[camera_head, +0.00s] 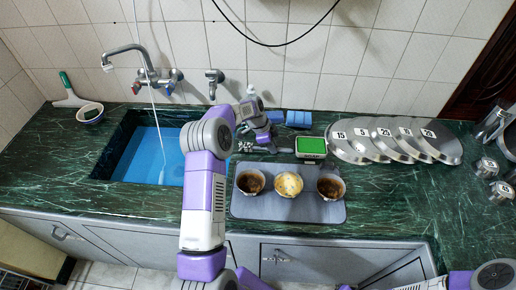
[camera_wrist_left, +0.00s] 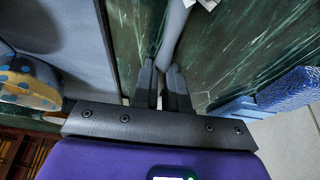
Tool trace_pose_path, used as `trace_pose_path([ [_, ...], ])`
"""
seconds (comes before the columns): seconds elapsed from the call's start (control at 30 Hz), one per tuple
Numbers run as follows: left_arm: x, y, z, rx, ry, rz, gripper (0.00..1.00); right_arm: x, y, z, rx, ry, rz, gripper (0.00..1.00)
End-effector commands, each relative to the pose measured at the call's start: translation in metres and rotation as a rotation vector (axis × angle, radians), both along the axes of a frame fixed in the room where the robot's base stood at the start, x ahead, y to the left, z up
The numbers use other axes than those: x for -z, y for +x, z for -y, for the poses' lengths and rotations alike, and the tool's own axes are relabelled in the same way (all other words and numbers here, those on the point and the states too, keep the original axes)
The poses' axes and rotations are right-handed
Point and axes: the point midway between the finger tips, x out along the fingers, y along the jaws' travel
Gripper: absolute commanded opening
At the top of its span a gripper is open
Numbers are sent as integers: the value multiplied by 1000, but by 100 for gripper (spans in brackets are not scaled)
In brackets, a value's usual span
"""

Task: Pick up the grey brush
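The grey brush shows in the left wrist view as a smooth grey rod (camera_wrist_left: 178,28) lying along the green counter. My left gripper (camera_head: 268,141) reaches down to the counter behind the grey mat, just in front of the blue sponges. In the left wrist view, its two dark fingers (camera_wrist_left: 162,80) are close together on either side of the rod's near end. They appear shut on it. In the head view the brush is small and mostly hidden around the gripper. My right gripper is out of view; only part of that arm shows at the lower right.
A grey mat (camera_head: 287,209) holds three bowls (camera_head: 288,184). Blue sponges (camera_head: 298,119) lie behind the gripper. The sink (camera_head: 165,158) with running water lies left.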

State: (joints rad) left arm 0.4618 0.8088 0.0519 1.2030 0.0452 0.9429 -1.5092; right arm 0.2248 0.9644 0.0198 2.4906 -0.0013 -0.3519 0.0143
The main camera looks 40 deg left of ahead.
Motion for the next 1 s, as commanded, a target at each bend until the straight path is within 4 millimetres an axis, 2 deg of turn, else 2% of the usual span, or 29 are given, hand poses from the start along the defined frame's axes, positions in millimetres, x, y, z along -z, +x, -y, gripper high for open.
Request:
trace_pose_path([
  [0.47,0,0,0,0,0,0,0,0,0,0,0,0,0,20],
  [0.67,-9,0,0,0,0,1,0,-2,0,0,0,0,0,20],
  [0.83,-33,0,0,1,2,3,0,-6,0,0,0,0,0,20],
  [1.0,-79,1,0,1,1,6,0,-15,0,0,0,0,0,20],
])
